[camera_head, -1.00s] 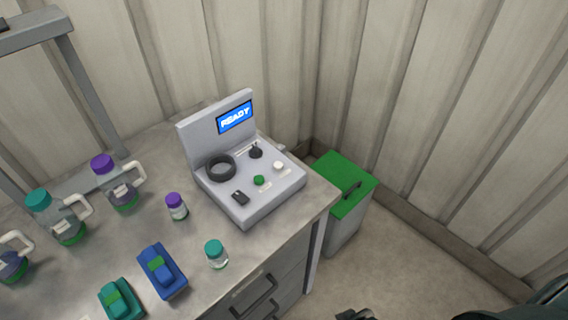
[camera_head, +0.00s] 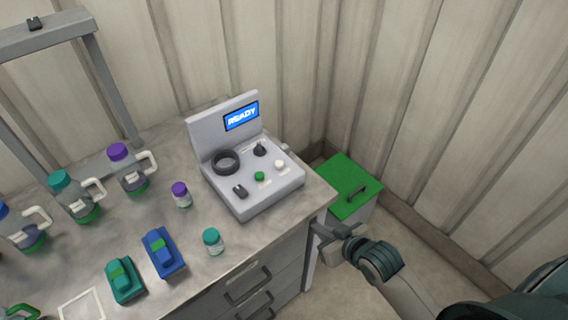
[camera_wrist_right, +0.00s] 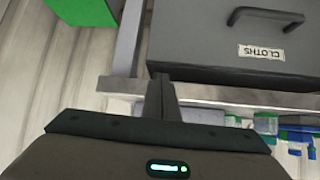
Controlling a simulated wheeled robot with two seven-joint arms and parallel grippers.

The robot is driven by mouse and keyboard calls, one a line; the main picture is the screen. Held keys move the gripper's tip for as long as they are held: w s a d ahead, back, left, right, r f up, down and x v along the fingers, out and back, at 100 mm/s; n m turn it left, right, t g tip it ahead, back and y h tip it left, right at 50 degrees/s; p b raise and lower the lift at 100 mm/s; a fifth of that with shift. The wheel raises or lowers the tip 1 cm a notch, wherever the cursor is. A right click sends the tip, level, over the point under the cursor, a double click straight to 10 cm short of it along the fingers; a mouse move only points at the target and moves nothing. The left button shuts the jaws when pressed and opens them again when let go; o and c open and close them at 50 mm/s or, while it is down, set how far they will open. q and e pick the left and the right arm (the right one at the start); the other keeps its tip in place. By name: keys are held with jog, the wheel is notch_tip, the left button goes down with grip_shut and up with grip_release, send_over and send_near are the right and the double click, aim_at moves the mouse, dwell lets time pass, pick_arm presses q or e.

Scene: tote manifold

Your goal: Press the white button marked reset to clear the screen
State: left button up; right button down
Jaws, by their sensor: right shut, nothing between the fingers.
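The grey control console (camera_head: 250,192) stands at the right end of the metal bench. Its upright screen (camera_head: 241,116) is blue and reads READY. The white button (camera_head: 280,164) sits on the console's sloped top, right of a green button (camera_head: 259,176). The button's label is too small to read. My right gripper (camera_head: 326,234) is at the bench's right edge, right of and nearer than the console, apart from the button. In the right wrist view its fingers (camera_wrist_right: 161,95) are together and empty. The console does not show there. My left gripper is not in view.
Bottles with teal or purple caps, such as one small bottle (camera_head: 213,241), and two blue and teal blocks (camera_head: 162,252) stand on the bench. A green-lidded bin (camera_head: 350,187) stands beside it. A drawer labelled CLOTHS (camera_wrist_right: 225,45) shows close in the right wrist view.

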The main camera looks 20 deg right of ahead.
jog(key=r, duration=0.3)
jog(key=shift+w+a, duration=0.1)
jog(key=shift+a, duration=0.15)
jog(key=w+r+t+y, duration=0.1)
jog(key=w+r+t, duration=0.1)
jog(key=r, duration=0.4)
jog(key=w+r+n+t+y, duration=0.1)
jog(key=w+r+t+y, duration=0.1)
jog(key=w+r, duration=0.3)
notch_tip(320, 180, up, 2)
jog(key=shift+w+d+r+t, duration=0.15)
jog(key=shift+w+r+t, duration=0.05)
jog(key=shift+w+t, duration=0.1)
jog(key=p, duration=0.4)
send_over(286, 172)
jog(key=shift+s+d+f, duration=0.1)
jog(key=shift+f, duration=0.8)
notch_tip(286, 172, down, 3)
jog(key=shift+r+p, duration=0.2)
jog(key=shift+p, duration=0.2)
jog(key=shift+f, duration=0.9)
jog(key=shift+f, duration=0.1)
